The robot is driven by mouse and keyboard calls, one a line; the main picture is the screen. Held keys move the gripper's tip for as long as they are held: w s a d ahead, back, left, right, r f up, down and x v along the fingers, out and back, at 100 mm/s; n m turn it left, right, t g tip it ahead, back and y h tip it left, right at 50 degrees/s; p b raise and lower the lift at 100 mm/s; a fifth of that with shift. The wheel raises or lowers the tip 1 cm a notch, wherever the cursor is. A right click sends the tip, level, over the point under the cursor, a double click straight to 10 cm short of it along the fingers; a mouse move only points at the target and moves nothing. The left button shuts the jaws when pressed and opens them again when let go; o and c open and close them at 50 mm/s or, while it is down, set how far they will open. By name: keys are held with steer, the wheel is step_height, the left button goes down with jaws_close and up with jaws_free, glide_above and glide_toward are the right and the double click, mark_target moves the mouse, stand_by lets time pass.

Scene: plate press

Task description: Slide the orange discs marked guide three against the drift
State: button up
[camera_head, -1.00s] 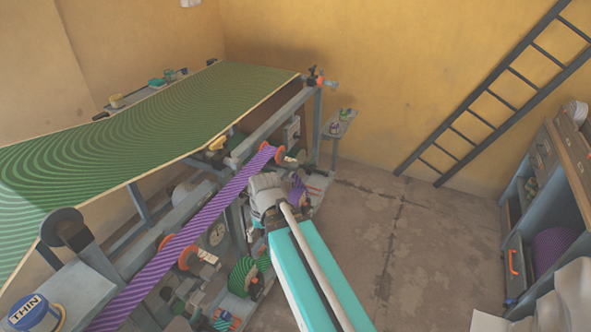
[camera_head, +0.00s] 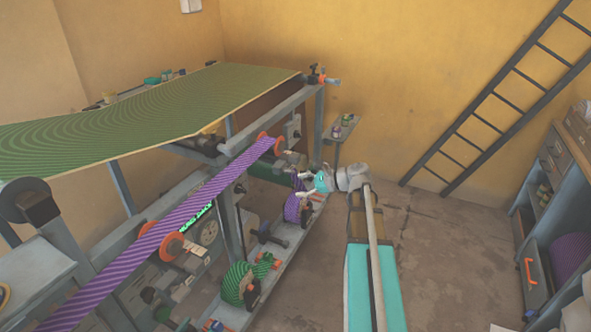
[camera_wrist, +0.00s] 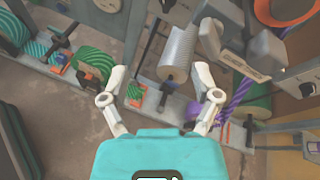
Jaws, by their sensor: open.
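A pair of orange discs (camera_head: 270,144) flanks the purple striped web at the far end of the press. A second orange pair (camera_head: 172,246) flanks the web nearer to me. Small green lettering (camera_head: 196,218) lies beside the web there, too small to read. No mark reading three is legible on any disc. In the wrist view part of one orange disc (camera_wrist: 284,8) shows at the top right. My gripper (camera_head: 302,184) is open and empty, beside the purple roll at the lower rail. Its two fingers spread wide in the wrist view (camera_wrist: 162,80), apart from the discs.
The purple web (camera_head: 215,198) runs diagonally through the press frame. Purple (camera_head: 291,209) and green (camera_head: 236,283) striped rolls stand along the grey rail (camera_head: 283,258). A small shelf (camera_head: 341,131) juts out behind my gripper. Clear floor (camera_head: 440,245) lies to the right.

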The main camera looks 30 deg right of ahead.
mark_target(299, 158)
steer(key=d+r+m+t+b, duration=0.2)
steer(key=d+m+t, duration=0.3)
steer(key=d, duration=0.7)
steer(key=shift+r+m, duration=0.6)
steer(key=shift+m, duration=0.3)
steer(key=shift+x, duration=6.85)
steer(key=shift+s+a+r, duration=0.15)
jaws_close()
